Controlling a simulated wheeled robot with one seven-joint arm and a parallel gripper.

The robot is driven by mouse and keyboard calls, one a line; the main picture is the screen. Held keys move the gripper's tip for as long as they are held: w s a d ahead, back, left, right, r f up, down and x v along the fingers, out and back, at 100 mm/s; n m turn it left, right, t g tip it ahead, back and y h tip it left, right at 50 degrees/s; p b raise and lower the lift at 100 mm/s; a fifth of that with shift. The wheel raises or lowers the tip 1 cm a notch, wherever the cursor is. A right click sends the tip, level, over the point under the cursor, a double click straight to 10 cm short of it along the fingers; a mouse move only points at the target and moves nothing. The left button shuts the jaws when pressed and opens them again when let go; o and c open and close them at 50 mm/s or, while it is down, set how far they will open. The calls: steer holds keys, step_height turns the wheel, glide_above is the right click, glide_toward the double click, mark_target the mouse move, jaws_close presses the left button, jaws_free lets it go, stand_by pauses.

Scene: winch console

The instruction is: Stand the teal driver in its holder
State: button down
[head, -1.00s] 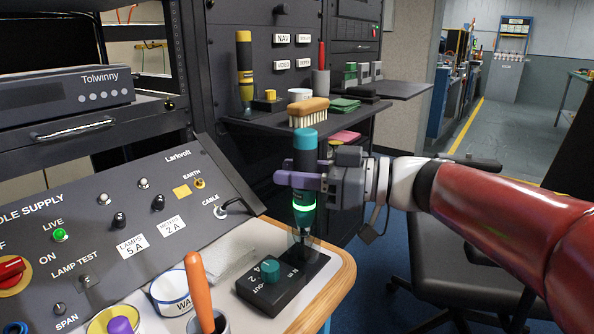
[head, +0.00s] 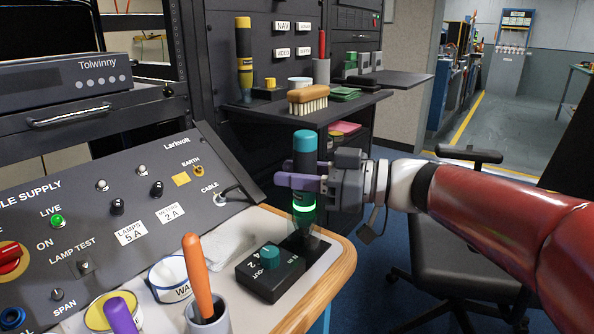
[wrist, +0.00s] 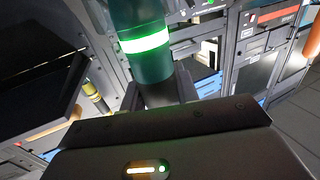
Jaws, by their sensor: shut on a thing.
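The teal driver (head: 304,165) is upright, with a teal cap, a dark body and a glowing green ring. My gripper (head: 301,183) is shut on it with purple fingers around its middle.
A black box with a teal knob (head: 270,256) stands just left of the holder. A brush (head: 307,98) lies on the shelf behind. The bench edge is close on the right.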

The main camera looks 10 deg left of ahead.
steer(key=shift+f, duration=0.35)
steer(key=c, duration=1)
jaws_free()
steer(key=shift+o, duration=0.2)
